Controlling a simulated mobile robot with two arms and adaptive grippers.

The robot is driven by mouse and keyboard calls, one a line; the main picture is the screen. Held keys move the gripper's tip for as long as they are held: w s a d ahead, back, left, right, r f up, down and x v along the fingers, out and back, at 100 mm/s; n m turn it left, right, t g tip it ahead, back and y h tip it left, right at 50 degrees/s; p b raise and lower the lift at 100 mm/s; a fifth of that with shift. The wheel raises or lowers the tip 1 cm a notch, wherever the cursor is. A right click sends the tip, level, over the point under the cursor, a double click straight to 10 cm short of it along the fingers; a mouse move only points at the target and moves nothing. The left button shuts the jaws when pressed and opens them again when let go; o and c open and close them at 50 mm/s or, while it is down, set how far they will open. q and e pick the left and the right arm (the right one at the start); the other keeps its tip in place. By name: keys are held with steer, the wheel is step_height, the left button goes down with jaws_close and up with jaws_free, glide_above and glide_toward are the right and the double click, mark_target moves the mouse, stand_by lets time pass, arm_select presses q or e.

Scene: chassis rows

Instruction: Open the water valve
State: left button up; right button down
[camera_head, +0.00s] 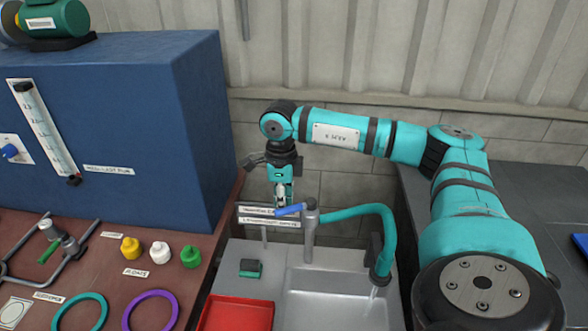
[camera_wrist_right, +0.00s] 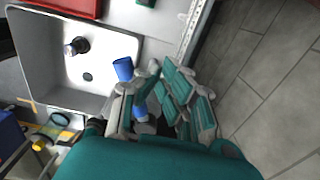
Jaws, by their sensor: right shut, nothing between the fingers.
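The tap (camera_head: 309,238) stands at the back of the steel sink, with a blue lever (camera_head: 291,209) on top pointing left and a curved teal hose spout (camera_head: 372,211) reaching right and down. A pale streak (camera_head: 374,292) hangs under the spout end, perhaps running water. My right gripper (camera_head: 283,195) points down just behind the lever, shut and empty. In the right wrist view my fingers (camera_wrist_right: 150,100) are close beside a blue part (camera_wrist_right: 122,69), probably the lever; whether they touch it I cannot tell. My left gripper is out of view.
The sink basin (camera_head: 335,284) is empty apart from the streak. A red tray (camera_head: 236,314) and a green sponge (camera_head: 250,268) lie at its left. A tall blue cabinet (camera_head: 150,130) stands left, above a brown bench with rings and coloured floats. A label plate (camera_head: 262,223) is by the tap.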

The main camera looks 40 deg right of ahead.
mark_target(286, 213)
steer(key=shift+s+a, duration=0.5)
steer(key=shift+s, duration=0.15)
steer(key=shift+s+a, duration=0.4)
steer(key=shift+s, duration=0.2)
steer(key=shift+s+a, duration=0.1)
steer(key=shift+s, duration=0.35)
steer(key=shift+r+p, duration=2.05)
steer(key=shift+r, duration=1.5)
steer(key=shift+a+f, duration=0.1)
steer(key=shift+a, duration=0.05)
